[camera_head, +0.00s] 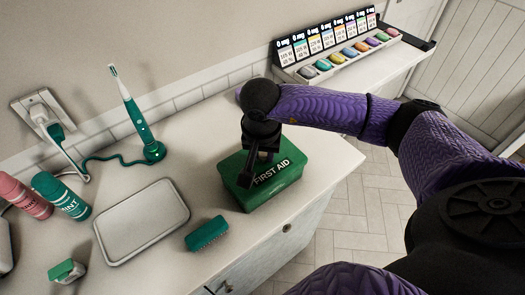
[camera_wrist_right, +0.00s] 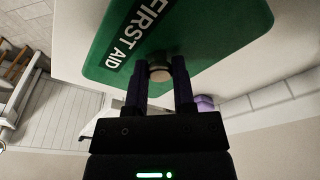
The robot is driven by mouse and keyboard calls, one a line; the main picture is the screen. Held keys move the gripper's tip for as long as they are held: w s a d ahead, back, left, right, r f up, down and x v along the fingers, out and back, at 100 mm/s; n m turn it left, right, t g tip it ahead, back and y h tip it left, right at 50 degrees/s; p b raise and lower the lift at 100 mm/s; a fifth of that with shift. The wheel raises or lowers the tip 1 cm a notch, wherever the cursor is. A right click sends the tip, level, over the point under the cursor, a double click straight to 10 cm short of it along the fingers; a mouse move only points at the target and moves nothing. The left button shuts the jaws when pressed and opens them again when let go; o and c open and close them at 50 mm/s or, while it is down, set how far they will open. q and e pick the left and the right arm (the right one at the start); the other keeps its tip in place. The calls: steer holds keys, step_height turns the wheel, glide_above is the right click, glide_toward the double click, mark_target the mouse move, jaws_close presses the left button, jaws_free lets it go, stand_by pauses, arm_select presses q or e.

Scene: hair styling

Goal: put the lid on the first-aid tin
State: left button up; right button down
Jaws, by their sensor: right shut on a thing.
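The green first-aid tin (camera_head: 272,198) stands on the white counter, near its right front edge. Its green lid (camera_head: 283,164), labelled "FIRST AID", lies over the top of the tin; I cannot tell whether it sits flush or slightly above. My right gripper (camera_head: 251,180) reaches down onto the lid from above. The tin body is hidden there. My left gripper is not in view.
A grey tray (camera_head: 140,220) and a teal brush (camera_head: 207,234) lie left of the tin. A teal electric toothbrush (camera_head: 138,125), a mint can (camera_head: 62,195) and a red can (camera_head: 25,197) stand farther left. A rack of coloured items (camera_head: 340,58) is at the back right.

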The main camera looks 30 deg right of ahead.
steer(key=shift+f+b, duration=0.3)
stand_by(0.5)
jaws_free()
stand_by(0.5)
steer(key=shift+r, duration=0.1)
steer(key=shift+r+p, duration=2.5)
steer(key=shift+r, duration=1.05)
steer(key=shift+f, duration=0.1)
jaws_close()
